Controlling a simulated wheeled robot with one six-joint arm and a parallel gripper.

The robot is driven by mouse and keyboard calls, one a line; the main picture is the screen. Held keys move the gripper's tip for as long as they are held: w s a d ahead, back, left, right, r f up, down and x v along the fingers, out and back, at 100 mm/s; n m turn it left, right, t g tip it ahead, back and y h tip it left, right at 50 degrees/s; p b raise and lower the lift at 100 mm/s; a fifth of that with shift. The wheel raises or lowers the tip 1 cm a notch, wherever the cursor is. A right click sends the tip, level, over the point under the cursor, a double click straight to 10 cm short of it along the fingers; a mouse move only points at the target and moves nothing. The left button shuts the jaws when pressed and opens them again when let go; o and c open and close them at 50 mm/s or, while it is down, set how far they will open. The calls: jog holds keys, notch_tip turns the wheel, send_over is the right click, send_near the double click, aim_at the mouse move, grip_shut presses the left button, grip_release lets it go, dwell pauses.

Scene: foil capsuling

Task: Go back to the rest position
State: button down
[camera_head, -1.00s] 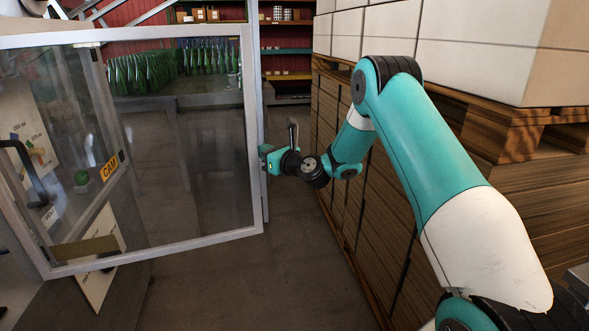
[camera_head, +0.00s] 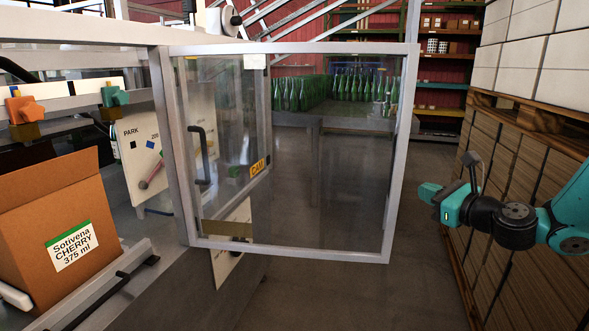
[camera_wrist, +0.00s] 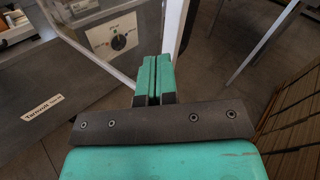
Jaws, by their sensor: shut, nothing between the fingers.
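My gripper (camera_head: 432,192) is at the right in the head view, just right of the open glazed door's free edge. In the wrist view its two teal fingers (camera_wrist: 155,80) are pressed together with nothing between them. The glazed door (camera_head: 402,150) has a grey metal frame and stands swung out from the machine. In the wrist view a pale frame post (camera_wrist: 172,28) shows behind the fingertips. I cannot tell whether the gripper touches the door. Part of my teal arm runs out of the head view at the right edge.
Stacked pallets with pale boxes (camera_head: 515,55) stand close at the right of my arm. A cardboard box (camera_head: 50,215) labelled Sotivena CHERRY is at the left on the machine. Green bottles (camera_head: 340,90) stand on a table behind the door. Dark floor (camera_head: 330,285) is open below the door.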

jog(key=s+a+r+n+g+y, duration=0.1)
jog(key=s+a+n+g, duration=0.4)
jog(key=s+a+n, duration=0.45)
jog(key=s+a+r+n+g+y, duration=0.2)
jog(key=s+a+n+g, duration=0.45)
jog(key=a+n, duration=0.5)
jog(key=s+d+f+n+g+h, duration=0.1)
jog(key=s+n+g+h, duration=0.3)
jog(key=s+n, duration=1)
jog(key=s+h, duration=0.1)
jog(key=s, duration=0.4)
jog(key=shift+d+f+n+h, duration=0.2)
jog(key=shift+d+n+h, duration=0.1)
jog(key=shift+d+h, duration=0.1)
jog(key=shift+w, duration=0.1)
